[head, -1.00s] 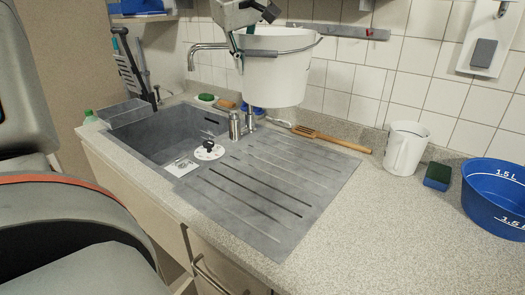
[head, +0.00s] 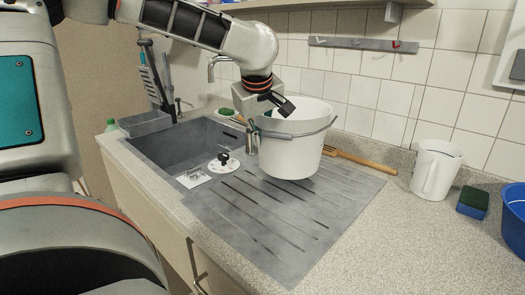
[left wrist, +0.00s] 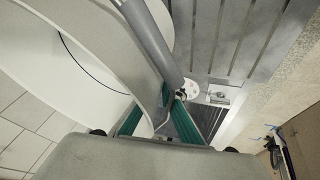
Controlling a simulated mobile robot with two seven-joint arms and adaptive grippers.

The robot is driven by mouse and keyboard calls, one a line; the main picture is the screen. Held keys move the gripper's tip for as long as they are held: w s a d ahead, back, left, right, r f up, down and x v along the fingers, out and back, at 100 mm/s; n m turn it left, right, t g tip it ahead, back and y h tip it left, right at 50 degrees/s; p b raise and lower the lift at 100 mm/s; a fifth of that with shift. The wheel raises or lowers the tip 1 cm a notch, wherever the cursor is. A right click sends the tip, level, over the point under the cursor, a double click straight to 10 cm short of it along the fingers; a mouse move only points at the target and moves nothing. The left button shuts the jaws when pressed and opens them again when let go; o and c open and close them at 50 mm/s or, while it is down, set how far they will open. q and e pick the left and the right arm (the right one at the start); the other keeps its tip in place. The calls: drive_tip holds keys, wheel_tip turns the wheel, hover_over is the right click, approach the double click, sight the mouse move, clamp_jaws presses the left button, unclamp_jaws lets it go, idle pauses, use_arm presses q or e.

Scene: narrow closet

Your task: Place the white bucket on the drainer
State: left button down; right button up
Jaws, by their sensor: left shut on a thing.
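The white bucket (head: 290,150) is upright over the back part of the grey grooved drainer (head: 262,225). I cannot tell whether its base touches the drainer or is just above it. My left gripper (head: 254,132) is at the bucket's left side, shut on its rim or handle area. In the left wrist view, the green-lined fingers (left wrist: 162,122) are close to the bucket wall (left wrist: 110,75), with the grey handle crossing near them. The drainer's slots (left wrist: 235,40) show beyond. My right gripper is not in view.
The sink basin (head: 180,145) lies left of the drainer. The right front counter is clear.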

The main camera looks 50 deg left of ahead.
sight(261, 155)
use_arm(q)
wheel_tip(261, 155, down, 3)
drive_tip(key=shift+b, duration=0.3)
drive_tip(key=shift+w+f, duration=0.1)
drive_tip(key=shift+f, duration=0.15)
drive_tip(key=shift+r, duration=0.15)
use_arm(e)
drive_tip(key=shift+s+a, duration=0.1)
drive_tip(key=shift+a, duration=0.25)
use_arm(q)
drive_tip(key=c, duration=2.6)
unclamp_jaws()
drive_tip(key=shift+f, duration=0.2)
drive_tip(key=o, duration=0.4)
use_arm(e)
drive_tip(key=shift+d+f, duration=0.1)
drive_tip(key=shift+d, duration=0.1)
use_arm(q)
drive_tip(key=shift+r, duration=0.1)
